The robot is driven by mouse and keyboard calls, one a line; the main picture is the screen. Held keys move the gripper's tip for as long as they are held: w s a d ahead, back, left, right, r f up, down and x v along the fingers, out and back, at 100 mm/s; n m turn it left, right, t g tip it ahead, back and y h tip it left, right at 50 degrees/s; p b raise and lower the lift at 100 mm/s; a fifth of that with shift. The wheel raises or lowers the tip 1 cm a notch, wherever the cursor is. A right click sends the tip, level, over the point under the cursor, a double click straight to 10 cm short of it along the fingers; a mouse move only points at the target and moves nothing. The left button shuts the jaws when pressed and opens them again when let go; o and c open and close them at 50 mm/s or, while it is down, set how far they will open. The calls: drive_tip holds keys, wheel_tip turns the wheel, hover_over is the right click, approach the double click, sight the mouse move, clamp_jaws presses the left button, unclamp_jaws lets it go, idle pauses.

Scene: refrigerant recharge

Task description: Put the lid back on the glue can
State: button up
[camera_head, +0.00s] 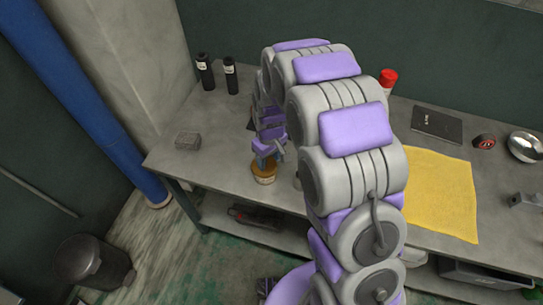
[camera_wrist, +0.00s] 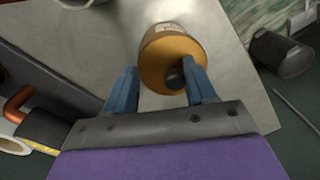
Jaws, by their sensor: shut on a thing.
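The glue can (camera_head: 264,177) stands near the front left edge of the workbench, under my gripper (camera_head: 267,158). Its pale, labelled body (camera_wrist: 170,29) shows at the top of the wrist view. The orange lid (camera_wrist: 158,64), with a dark round knob (camera_wrist: 175,79), sits over the can's top, in line with it. My gripper (camera_wrist: 163,72) has its two blue fingers on either side of the lid and is shut on it. I cannot tell whether the lid is fully seated; the contact is partly hidden.
Two black bottles (camera_head: 230,76) stand at the back left, and a grey block (camera_head: 187,141) lies at the left. A yellow cloth (camera_head: 440,195), a dark flat case (camera_head: 437,124) and a metal bowl (camera_head: 525,147) are to the right.

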drive_tip(key=shift+d+r, duration=0.1)
drive_tip(key=shift+d, duration=0.8)
drive_tip(key=shift+a+f, duration=0.25)
drive_tip(key=shift+a, duration=0.85)
drive_tip(key=shift+d, duration=0.6)
drive_tip(key=shift+a, duration=0.65)
drive_tip(key=shift+d, duration=0.15)
drive_tip(key=shift+d, duration=0.25)
drive_tip(key=o, duration=1.3)
drive_tip(key=shift+a, duration=0.3)
